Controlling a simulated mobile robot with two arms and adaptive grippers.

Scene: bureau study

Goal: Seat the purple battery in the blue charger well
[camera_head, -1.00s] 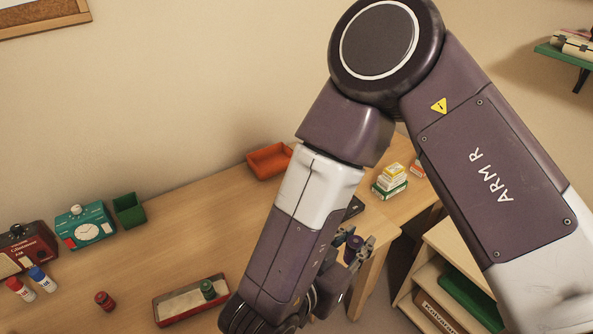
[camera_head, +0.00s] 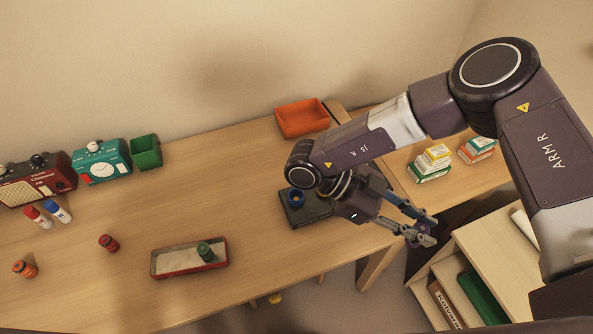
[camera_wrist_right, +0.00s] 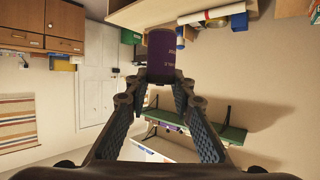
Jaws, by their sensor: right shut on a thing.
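The purple battery (camera_wrist_right: 161,57) is clamped between the fingertips of my right gripper (camera_wrist_right: 160,80) in the wrist view. In the head view my right gripper (camera_head: 424,229) points right and down, past the desk's right front edge, and the battery is only a small dark purple patch between its fingertips. The dark charger (camera_head: 293,217) lies on the desk, left of the gripper and partly hidden by my wrist. My left gripper is not in view.
A green battery (camera_head: 206,252) stands in the red-rimmed tray (camera_head: 154,268). A red battery (camera_head: 108,242) and an orange battery (camera_head: 25,268) stand on the desk. An orange bin (camera_head: 302,118) is behind the charger. A shelf unit (camera_head: 500,255) stands below right of the gripper.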

